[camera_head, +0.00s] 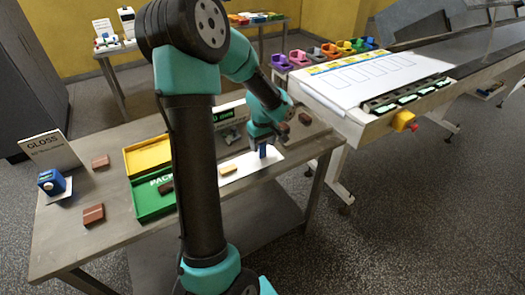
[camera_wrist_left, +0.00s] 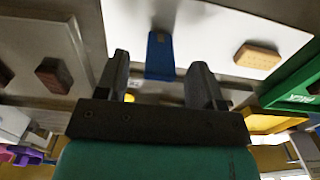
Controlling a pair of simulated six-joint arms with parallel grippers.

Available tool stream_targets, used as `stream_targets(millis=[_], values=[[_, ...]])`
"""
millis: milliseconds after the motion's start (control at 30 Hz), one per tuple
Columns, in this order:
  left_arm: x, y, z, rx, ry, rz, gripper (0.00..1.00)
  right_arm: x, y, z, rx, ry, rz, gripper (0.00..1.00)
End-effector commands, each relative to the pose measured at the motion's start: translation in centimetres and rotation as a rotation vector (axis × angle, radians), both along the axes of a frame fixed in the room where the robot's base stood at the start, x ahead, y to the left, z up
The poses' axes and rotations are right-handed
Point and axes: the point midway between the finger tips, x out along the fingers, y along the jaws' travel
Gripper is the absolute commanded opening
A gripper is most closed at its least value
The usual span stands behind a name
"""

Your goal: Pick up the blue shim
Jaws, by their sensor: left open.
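The blue shim (camera_head: 263,151) stands upright on a white sheet (camera_head: 239,175) on the metal table, right below my left gripper (camera_head: 267,136). In the left wrist view the blue shim (camera_wrist_left: 160,55) shows in the gap between the two dark fingers of the left gripper (camera_wrist_left: 161,66). The fingers are apart, with a gap visible on both sides of the shim. Whether the fingertips reach down beside it is unclear. My right gripper is in neither view.
A tan block (camera_head: 229,169) lies on the white sheet near the shim. A green and yellow box (camera_head: 150,203) stands to the left, and brown blocks (camera_head: 94,214) lie about the table. A conveyor bench (camera_head: 365,125) stands at the right.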

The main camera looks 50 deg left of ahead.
Motion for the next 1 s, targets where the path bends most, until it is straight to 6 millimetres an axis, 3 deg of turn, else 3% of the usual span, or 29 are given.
stream_targets(millis=[200,700,1000], values=[[0.0,0.0,-2.2,-0.001,0.001,0.0,0.62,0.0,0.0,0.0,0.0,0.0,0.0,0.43],[0.0,0.0,-2.3,0.0,-0.001,0.001,0.61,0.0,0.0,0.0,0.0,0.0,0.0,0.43],[0.0,0.0,-2.3,0.0,-0.001,0.001,0.32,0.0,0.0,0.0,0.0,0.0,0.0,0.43]])
